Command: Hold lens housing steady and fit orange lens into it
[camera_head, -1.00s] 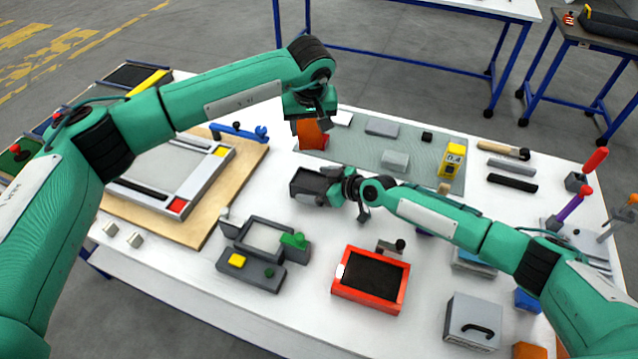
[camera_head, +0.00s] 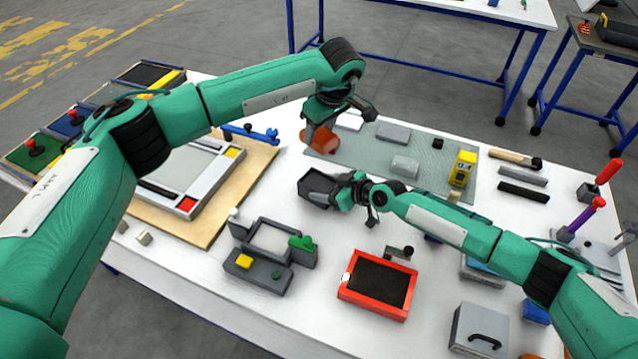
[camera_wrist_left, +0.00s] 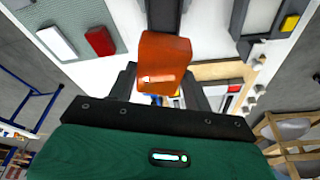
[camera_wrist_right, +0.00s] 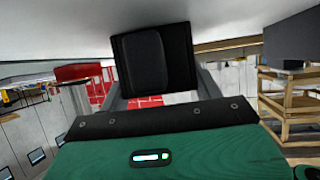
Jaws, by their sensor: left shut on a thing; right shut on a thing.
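The orange lens (camera_head: 320,140) is in my left gripper (camera_head: 322,128), near the front edge of the grey-green mat. In the left wrist view the lens (camera_wrist_left: 165,62) sits between the shut fingers. My right gripper (camera_head: 346,192) is shut on the dark grey lens housing (camera_head: 317,188), low over the white table. The housing (camera_wrist_right: 153,62) fills the space between the fingers in the right wrist view. The lens is above and behind the housing in the head view, apart from it. In the left wrist view the housing (camera_wrist_left: 163,14) shows just beyond the lens.
A grey frame fixture (camera_head: 272,250) and a red tray (camera_head: 378,284) stand in front. The mat (camera_head: 350,155) holds grey blocks (camera_head: 404,167) and a yellow block (camera_head: 463,168). A wooden board with a light frame (camera_head: 200,172) lies left. Bare table surrounds the housing.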

